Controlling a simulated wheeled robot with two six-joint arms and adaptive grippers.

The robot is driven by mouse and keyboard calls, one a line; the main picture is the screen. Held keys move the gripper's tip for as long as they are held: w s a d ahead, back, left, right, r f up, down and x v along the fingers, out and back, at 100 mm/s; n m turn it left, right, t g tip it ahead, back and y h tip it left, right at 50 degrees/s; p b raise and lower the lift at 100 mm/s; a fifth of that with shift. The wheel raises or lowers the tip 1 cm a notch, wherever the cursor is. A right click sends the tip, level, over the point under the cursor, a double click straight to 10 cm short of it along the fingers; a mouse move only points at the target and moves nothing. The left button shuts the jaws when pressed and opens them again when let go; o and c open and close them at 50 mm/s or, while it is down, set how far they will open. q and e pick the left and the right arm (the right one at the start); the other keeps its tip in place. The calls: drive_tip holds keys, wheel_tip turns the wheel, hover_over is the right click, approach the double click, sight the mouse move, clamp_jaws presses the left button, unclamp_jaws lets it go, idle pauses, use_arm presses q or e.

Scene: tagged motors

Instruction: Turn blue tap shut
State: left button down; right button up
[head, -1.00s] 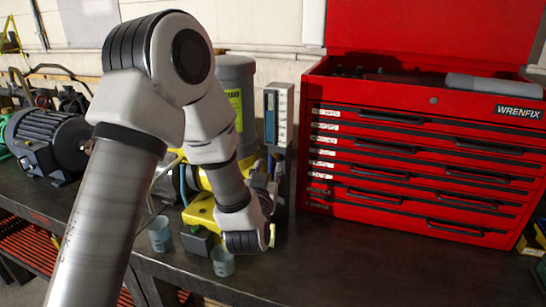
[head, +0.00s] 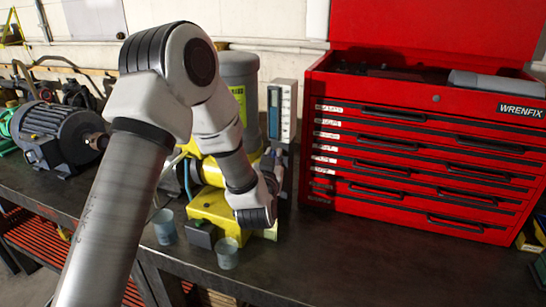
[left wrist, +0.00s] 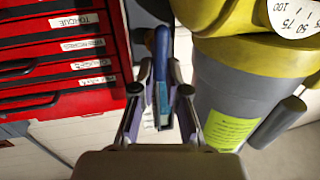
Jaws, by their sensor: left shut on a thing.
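My left gripper (head: 272,178) is at the right side of a yellow machine (head: 212,212) on the dark bench, partly hidden behind my own wrist in the head view. In the left wrist view my left gripper (left wrist: 161,80) has its fingers on both sides of a dark blue lever (left wrist: 160,48), which looks like the blue tap's handle. It is shut on this lever. The tap's body is mostly hidden by the gripper. My right gripper is not in view.
A red tool chest (head: 420,165) stands close on the right. A grey cylinder (head: 240,75) and an upright gauge (head: 274,112) stand behind the gripper. Two small cups (head: 164,228) (head: 227,254) are in front. A dark motor (head: 55,135) sits at left. Bench front right is clear.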

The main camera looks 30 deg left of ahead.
use_arm(q)
drive_tip(key=shift+f, duration=0.1)
drive_tip(key=shift+w+d+f+m+t+h+b, duration=0.1)
drive_tip(key=shift+d+f+m+t+h+b, duration=0.3)
drive_tip(key=shift+m, duration=2.8)
drive_tip(key=shift+w+f+m+t+h+b, duration=0.1)
drive_tip(key=shift+m+t+h+b, duration=0.55)
drive_tip(key=shift+m, duration=2.55)
drive_tip(key=shift+w+d+f+m+t+h+b, duration=0.2)
drive_tip(key=shift+m+t, duration=0.45)
drive_tip(key=shift+m, duration=2.55)
drive_tip(key=shift+s, duration=0.1)
drive_tip(key=c, duration=1.2)
unclamp_jaws()
drive_tip(key=shift+a+f, duration=0.1)
drive_tip(key=shift+f, duration=0.1)
drive_tip(key=v, duration=1.1)
drive_tip(key=shift+s, duration=0.4)
